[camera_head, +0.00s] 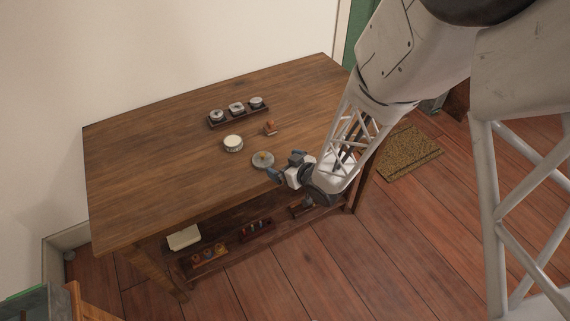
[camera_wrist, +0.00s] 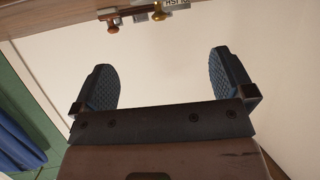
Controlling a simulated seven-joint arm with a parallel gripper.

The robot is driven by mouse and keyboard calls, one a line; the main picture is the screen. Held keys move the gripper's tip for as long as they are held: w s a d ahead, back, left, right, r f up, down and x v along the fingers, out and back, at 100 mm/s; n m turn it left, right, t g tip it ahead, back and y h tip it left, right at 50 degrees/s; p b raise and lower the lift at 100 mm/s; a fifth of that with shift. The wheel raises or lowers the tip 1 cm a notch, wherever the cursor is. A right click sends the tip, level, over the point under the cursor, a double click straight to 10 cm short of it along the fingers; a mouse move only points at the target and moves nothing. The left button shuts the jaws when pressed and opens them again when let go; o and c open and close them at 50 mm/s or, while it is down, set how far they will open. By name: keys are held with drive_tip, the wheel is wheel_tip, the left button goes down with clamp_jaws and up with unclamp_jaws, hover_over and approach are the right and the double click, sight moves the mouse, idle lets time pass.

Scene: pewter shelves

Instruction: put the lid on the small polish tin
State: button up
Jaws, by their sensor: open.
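A grey round lid (camera_head: 261,163) with a small brass knob lies on the wooden table near its front edge. A round open tin (camera_head: 233,146) with a pale cream top stands behind it and to the left, apart from it. It looks like the polish tin. My gripper (camera_head: 284,165) is open and empty, low over the front edge, just right of the lid. In the wrist view both fingers (camera_wrist: 165,80) are spread with nothing between them.
A dark tray (camera_head: 240,119) with three small round tins stands farther back. A small red-orange object (camera_head: 270,128) stands between tray and lid. The table's left side is bare. A lower shelf holds a pale box (camera_head: 184,238) and racks of small items.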

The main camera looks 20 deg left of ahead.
idle(0.4)
drive_tip(key=w+d+r+m+t+h, duration=0.1)
drive_tip(key=w+d+r+m+h, duration=0.15)
drive_tip(key=d+r, duration=0.3)
drive_tip(key=w+d+r+m+t+h, duration=0.1)
drive_tip(key=w+d+r+h, duration=0.15)
drive_tip(key=d+r, duration=0.35)
drive_tip(key=s+d+r+m+g+h, duration=0.1)
drive_tip(key=s+d+r+m+h, duration=0.1)
drive_tip(key=d+r, duration=0.3)
drive_tip(key=s+d+r+m+h, duration=0.1)
drive_tip(key=s+d+r+h, duration=0.2)
drive_tip(key=d, duration=0.4)
drive_tip(key=s+d+r+m+g, duration=0.2)
drive_tip(key=s+d+r, duration=0.3)
drive_tip(key=s, duration=0.6)
drive_tip(key=s+d+r+m+g+h, duration=0.1)
drive_tip(key=s+d+r+m+g, duration=0.2)
drive_tip(key=s+d+r, duration=0.3)
drive_tip(key=s+d, duration=0.1)
drive_tip(key=s, duration=0.4)
drive_tip(key=shift+s+m+g+h, duration=0.3)
drive_tip(key=shift+s+m, duration=0.05)
drive_tip(key=shift+w+a, duration=0.1)
